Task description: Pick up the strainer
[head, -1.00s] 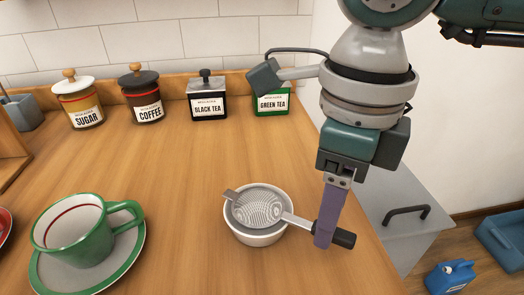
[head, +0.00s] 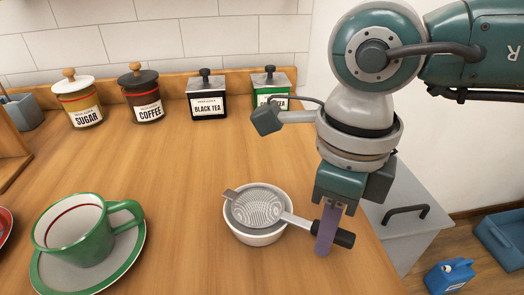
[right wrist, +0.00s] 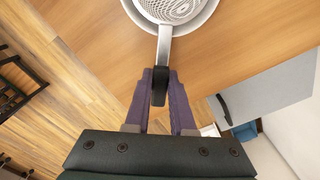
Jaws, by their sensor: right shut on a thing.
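The strainer (head: 257,206) is a metal mesh bowl with a black-ended handle. It rests across a small white bowl (head: 254,238) on the wooden counter, its handle pointing right. My right gripper (head: 325,237) is shut on the strainer's handle from above. In the right wrist view the purple fingers (right wrist: 160,86) close on the black handle, with the mesh (right wrist: 178,8) at the top edge. The left gripper is not in view.
A green cup (head: 80,228) on a saucer (head: 127,258) stands at the left. Jars of sugar (head: 83,103), coffee (head: 145,100), black tea (head: 207,95) and green tea (head: 270,86) line the back. The middle of the wooden counter (head: 170,165) is clear.

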